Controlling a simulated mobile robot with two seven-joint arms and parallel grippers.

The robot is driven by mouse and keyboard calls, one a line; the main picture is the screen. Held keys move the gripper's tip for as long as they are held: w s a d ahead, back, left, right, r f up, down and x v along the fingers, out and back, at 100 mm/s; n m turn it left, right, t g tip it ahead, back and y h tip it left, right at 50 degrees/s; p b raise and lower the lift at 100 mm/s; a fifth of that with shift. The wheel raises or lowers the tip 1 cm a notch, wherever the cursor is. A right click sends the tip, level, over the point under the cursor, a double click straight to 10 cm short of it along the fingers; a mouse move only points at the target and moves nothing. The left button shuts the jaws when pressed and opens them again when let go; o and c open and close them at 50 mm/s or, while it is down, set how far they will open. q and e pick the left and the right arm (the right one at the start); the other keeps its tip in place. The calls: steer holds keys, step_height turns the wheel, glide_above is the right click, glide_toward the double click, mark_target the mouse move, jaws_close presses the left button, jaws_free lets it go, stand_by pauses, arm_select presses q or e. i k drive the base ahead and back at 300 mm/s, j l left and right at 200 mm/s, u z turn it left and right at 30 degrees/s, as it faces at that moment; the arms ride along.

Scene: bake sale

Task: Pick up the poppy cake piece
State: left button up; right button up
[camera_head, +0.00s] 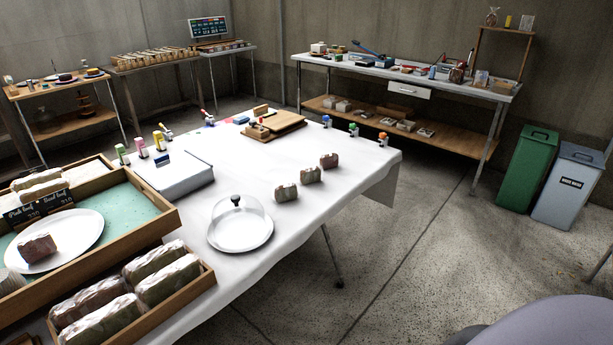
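Three small cake pieces stand in a slanting row on the white-covered table (330,220). Another brown piece (38,247) lies on a white plate (75,240) at the left. I cannot tell for sure which is the poppy piece; the pale ones are too small to show seeds. Neither of my grippers is in view.
A glass dome on a plate (240,230) stands left of the row. A wooden crate of wrapped loaves (203,285) sits at the front left. The cloth around the pieces is mostly clear.

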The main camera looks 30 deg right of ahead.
mark_target(313, 174)
steer(key=i+l, duration=0.1)
steer(key=l, duration=0.35)
steer(key=i+l+z, duration=0.15)
steer(key=l, duration=0.7)
steer(key=i+l+z, duration=0.1)
steer(key=l, duration=0.3)
steer(key=i+l, duration=0.2)
steer(key=l, duration=0.2)
steer(key=i+l+z, duration=0.15)
steer(key=l, duration=0.3)
steer(key=i+l, duration=0.15)
steer(key=l, duration=0.25)
steer(key=i+l+z, duration=0.1)
steer(key=l, duration=0.25)
steer(key=i, duration=0.55)
